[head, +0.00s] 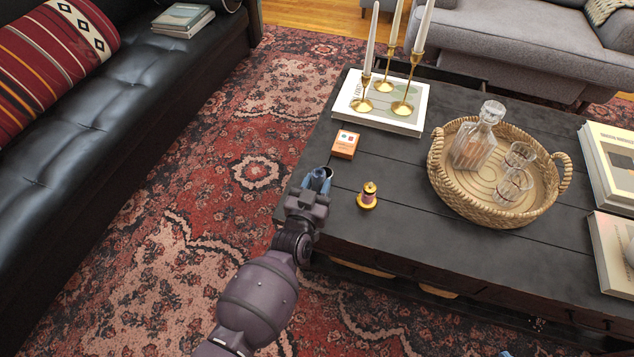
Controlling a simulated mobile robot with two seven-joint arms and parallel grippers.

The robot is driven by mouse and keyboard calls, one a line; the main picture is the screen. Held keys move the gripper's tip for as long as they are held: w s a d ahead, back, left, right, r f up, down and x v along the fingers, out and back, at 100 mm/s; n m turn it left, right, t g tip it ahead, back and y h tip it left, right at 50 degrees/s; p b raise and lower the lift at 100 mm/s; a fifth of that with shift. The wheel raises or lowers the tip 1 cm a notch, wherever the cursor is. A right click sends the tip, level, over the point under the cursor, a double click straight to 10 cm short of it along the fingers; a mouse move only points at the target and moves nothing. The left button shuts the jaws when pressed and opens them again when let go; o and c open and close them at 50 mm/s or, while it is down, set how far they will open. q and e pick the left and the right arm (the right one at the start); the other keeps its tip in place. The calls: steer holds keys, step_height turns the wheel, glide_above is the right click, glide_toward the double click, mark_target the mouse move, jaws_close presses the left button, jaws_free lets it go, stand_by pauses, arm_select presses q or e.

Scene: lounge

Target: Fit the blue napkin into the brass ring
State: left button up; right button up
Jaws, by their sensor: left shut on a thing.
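My left gripper (317,183) is at the near left corner of the dark coffee table. It is shut on a small bluish thing with a pale rim around a dark top (326,173), apparently the blue napkin; the fingers hide most of it. A small brass-coloured piece (368,195) stands upright on the table just right of my left gripper, apart from it. It has a wide round base, a pinkish-purple middle and a brass top. I cannot make out a plain open brass ring. My right gripper is not recognisable in view.
An orange box (345,144) lies just beyond my left gripper. Brass candlesticks (386,88) stand on a book (398,122) behind it. A woven tray (440,180) with a decanter (474,145) and glasses is to the right. Books (612,160) lie at far right. The table's front middle is clear.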

arm_select(q)
steer(key=shift+f+b, duration=0.55)
steer(key=shift+f, duration=0.55)
steer(key=o, duration=1)
steer(key=shift+s, duration=0.1)
